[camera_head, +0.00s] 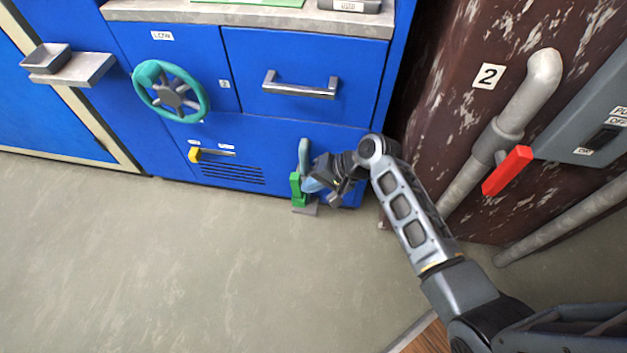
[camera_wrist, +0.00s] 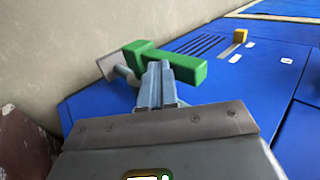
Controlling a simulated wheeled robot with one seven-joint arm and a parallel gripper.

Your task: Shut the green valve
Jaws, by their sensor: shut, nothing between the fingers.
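The green valve (camera_head: 296,186) is low at the right end of the blue cabinet's front, just above the floor. In the wrist view its green L-shaped handle (camera_wrist: 185,66) lies across the top of my fingers, beside a grey pipe piece with a square plate. My gripper (camera_head: 310,185) is at the right side of the valve in the head view. In the wrist view my gripper's (camera_wrist: 158,66) fingers are shut together with nothing between them. Their tips overlap the handle; I cannot tell whether they touch it.
The blue cabinet (camera_head: 275,150) carries a teal handwheel (camera_head: 170,91), a yellow lever (camera_head: 194,155) and a drawer handle (camera_head: 300,86). A red lever (camera_head: 507,171) on a grey pipe (camera_head: 520,105) stands to the right, near my arm. The floor (camera_head: 150,260) at front left is clear.

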